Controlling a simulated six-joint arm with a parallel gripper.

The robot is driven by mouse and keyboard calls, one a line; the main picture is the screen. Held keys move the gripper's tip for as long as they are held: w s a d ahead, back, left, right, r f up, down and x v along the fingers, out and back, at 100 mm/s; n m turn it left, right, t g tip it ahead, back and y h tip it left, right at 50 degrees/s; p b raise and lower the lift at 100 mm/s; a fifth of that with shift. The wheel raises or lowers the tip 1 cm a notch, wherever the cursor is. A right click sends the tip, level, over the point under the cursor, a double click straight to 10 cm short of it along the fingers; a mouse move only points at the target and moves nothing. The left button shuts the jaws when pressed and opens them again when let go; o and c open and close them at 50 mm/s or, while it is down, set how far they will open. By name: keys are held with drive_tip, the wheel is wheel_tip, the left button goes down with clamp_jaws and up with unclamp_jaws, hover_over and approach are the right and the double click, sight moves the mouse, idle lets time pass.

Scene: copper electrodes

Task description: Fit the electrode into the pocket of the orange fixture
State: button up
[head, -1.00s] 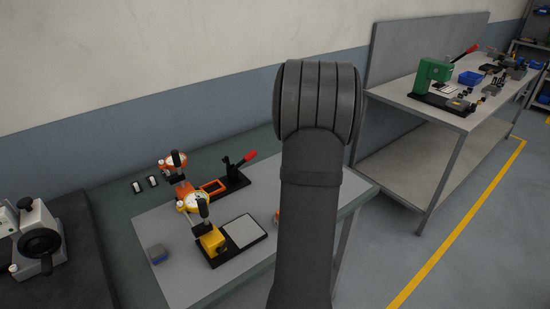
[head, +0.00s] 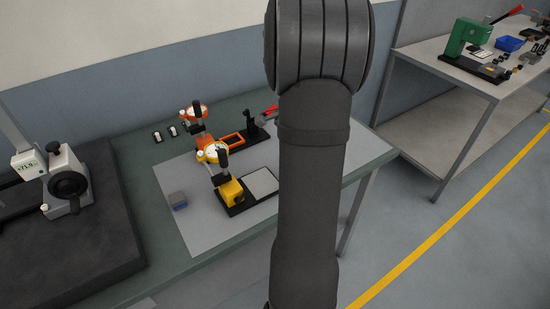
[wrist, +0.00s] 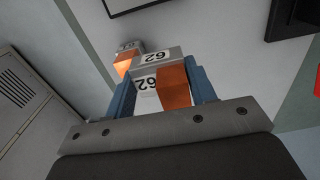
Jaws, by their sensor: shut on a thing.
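In the wrist view, my gripper (wrist: 161,82) has its two blue fingers shut on an electrode (wrist: 174,86), a grey block with a copper part and labels reading 62. In the head view, the orange fixture (head: 232,140) has a rectangular orange frame and stands on the bench behind the yellow gauge stand. Its pocket is too small to make out. My arm hides my gripper and the held electrode in the head view.
A yellow-based gauge stand (head: 231,192) with a pale plate (head: 261,183) stands in front of the fixture. A dark surface plate (head: 95,240) lies left. The grey mat (head: 210,230) has free room at front.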

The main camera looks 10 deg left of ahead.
drive_tip(key=a+f, duration=0.1)
drive_tip(key=w+a+f, duration=0.1)
drive_tip(key=a, duration=0.1)
drive_tip(key=a+f, duration=0.1)
drive_tip(key=a, duration=0.1)
drive_tip(key=shift+w+a+f, duration=0.1)
drive_tip(key=shift+w+f, duration=0.05)
drive_tip(key=shift+w, duration=0.1)
drive_tip(key=shift+f, duration=1.95)
drive_tip(key=shift+f, duration=0.1)
drive_tip(key=o, duration=1.5)
drive_tip(key=shift+o, duration=0.2)
wheel_tip(320, 180, up, 12)
drive_tip(key=shift+f, duration=0.25)
drive_tip(key=shift+r, duration=0.35)
drive_tip(key=shift+c, duration=1.1)
